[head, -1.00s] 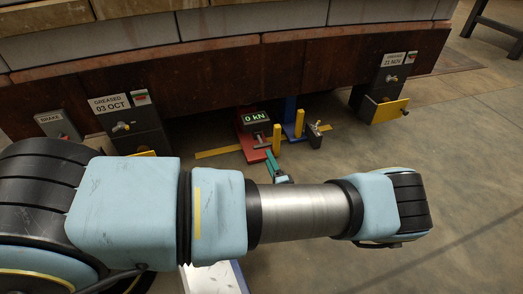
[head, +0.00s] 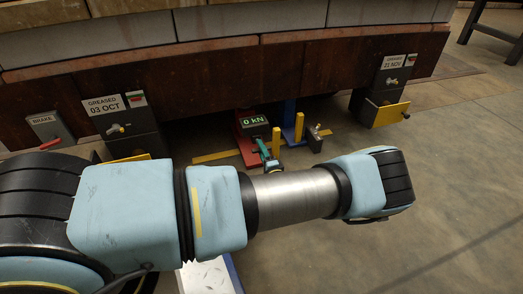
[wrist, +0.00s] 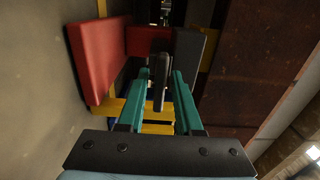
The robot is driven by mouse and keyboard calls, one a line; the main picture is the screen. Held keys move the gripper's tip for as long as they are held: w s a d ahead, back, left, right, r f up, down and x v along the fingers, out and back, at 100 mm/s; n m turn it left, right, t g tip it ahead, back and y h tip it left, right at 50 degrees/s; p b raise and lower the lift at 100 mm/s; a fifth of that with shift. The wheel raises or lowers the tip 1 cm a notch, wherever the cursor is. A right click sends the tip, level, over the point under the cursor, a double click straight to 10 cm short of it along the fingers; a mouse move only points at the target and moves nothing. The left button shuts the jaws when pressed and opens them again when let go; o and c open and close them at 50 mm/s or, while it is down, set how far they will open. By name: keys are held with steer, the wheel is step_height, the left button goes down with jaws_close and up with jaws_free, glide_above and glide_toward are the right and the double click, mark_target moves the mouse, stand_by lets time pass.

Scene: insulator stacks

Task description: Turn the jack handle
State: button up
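The red jack (head: 248,152) stands on the floor under the dark rusty beam, with a display (head: 255,121) reading "0 kN". My gripper (head: 262,146) has teal fingers and is right at the front of the jack. In the wrist view, the black jack handle (wrist: 160,78) stands between the two teal fingers of my gripper (wrist: 160,88). The fingers are apart, and narrow gaps seem to show on both sides of the handle. In the head view the handle is largely hidden by my gripper. Red jack parts (wrist: 95,60) show at the left of the wrist view.
Yellow posts (head: 276,142) and a blue upright (head: 289,118) stand close right of the jack. A small dark block (head: 315,140) is beside them. Dark boxes with dated labels (head: 125,125) (head: 385,92) stand at both sides. The floor at the right is clear.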

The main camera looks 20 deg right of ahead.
jaws_close()
steer(key=shift+p, duration=0.35)
